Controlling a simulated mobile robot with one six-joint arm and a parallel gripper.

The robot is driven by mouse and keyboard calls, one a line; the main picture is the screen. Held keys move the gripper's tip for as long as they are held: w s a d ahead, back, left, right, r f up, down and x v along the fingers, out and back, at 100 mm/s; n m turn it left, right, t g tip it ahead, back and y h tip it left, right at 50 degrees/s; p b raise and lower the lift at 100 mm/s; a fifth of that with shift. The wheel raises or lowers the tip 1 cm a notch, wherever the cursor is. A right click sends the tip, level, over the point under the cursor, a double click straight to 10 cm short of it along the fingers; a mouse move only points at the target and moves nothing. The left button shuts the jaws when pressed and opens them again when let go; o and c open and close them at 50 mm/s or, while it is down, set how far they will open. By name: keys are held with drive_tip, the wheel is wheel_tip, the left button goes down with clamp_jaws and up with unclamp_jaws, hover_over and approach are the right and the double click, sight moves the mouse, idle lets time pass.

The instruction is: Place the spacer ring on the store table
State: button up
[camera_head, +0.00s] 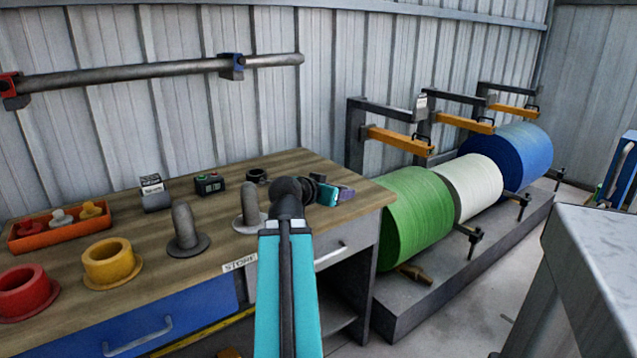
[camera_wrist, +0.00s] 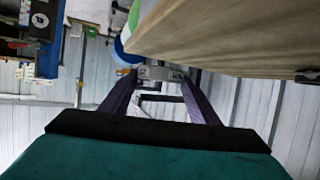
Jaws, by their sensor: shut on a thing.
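My gripper (camera_head: 346,194), teal with dark purple fingers, is over the right end of the wooden-topped table (camera_head: 215,212). In the wrist view its two fingers (camera_wrist: 160,76) stand apart, with a small grey piece showing between their tips. I take this for the held spacer ring, but its ring shape cannot be made out.
The table also holds two grey flanged pegs (camera_head: 186,232), yellow (camera_head: 110,262) and red (camera_head: 22,291) flanged sleeves, an orange tray (camera_head: 58,231) and a small control box (camera_head: 209,184). Green (camera_head: 412,215), white and blue rolls stand right. A grey surface (camera_head: 603,240) is at front right.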

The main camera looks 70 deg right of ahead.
drive_tip(key=shift+w+d+r+p, duration=0.3)
drive_tip(key=shift+d+p, duration=0.35)
drive_tip(key=shift+p, duration=3.1)
drive_tip(key=p, duration=0.4)
drive_tip(key=w+p, duration=0.1)
drive_tip(key=p, duration=0.3)
drive_tip(key=shift+d+f+p, duration=0.2)
drive_tip(key=shift+f+p, duration=0.05)
drive_tip(key=shift+p, duration=0.05)
drive_tip(key=shift+w+d+f+p, duration=0.25)
drive_tip(key=shift+w+d+p, duration=0.1)
drive_tip(key=shift+w+d, duration=1.2)
drive_tip(key=shift+w+d+f+p, duration=0.35)
drive_tip(key=shift+w+d, duration=1)
drive_tip(key=shift+d, duration=0.45)
drive_tip(key=shift+w+d+f+p, duration=0.2)
drive_tip(key=shift+w+d+p, duration=0.2)
drive_tip(key=shift+w+d, duration=1.15)
drive_tip(key=shift+s+d, duration=0.1)
drive_tip(key=shift+f+p, duration=0.4)
drive_tip(key=shift+f, duration=1.35)
drive_tip(key=shift+f, duration=0.1)
drive_tip(key=o, duration=1.3)
drive_tip(key=shift+c, duration=0.2)
